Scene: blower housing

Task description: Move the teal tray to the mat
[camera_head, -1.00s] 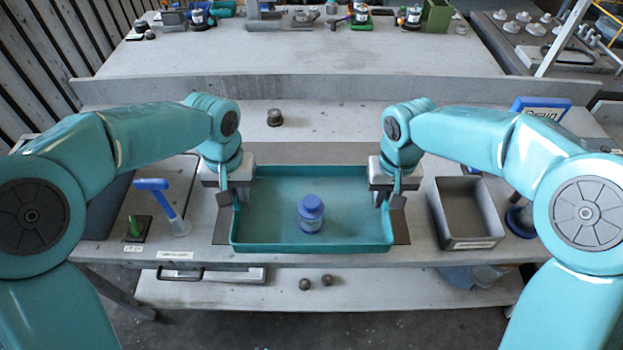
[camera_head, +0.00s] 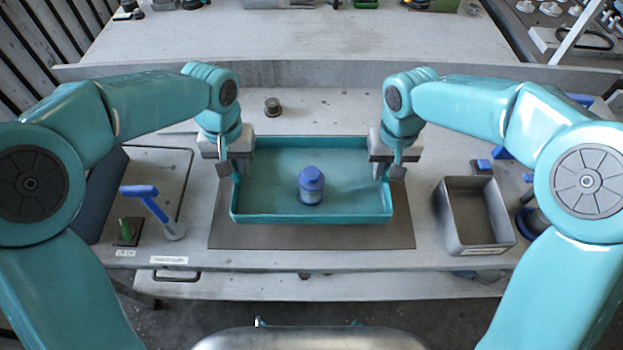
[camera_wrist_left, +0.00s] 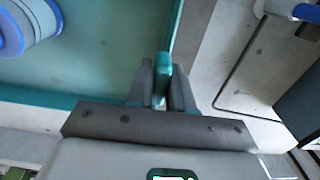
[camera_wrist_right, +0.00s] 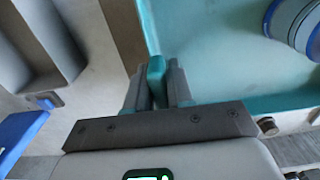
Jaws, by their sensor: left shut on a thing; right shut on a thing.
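The teal tray (camera_head: 310,217) is level in front of me, with a blue-capped bottle (camera_head: 311,187) standing in it. My left gripper (camera_head: 229,171) is shut on the tray's left wall, which shows between its fingers in the left wrist view (camera_wrist_left: 163,70). My right gripper (camera_head: 393,172) is shut on the right wall, seen between its fingers in the right wrist view (camera_wrist_right: 156,70). The grey-brown mat (camera_head: 311,237) lies on the bench under and in front of the tray. I cannot tell whether the tray touches it.
A grey open bin (camera_head: 478,232) stands to the right of the mat. A blue-handled tool (camera_head: 150,203) and a green item (camera_head: 126,230) stand to the left. A small dark knob (camera_head: 272,106) sits behind the tray. A raised ledge (camera_head: 330,73) crosses behind the bench.

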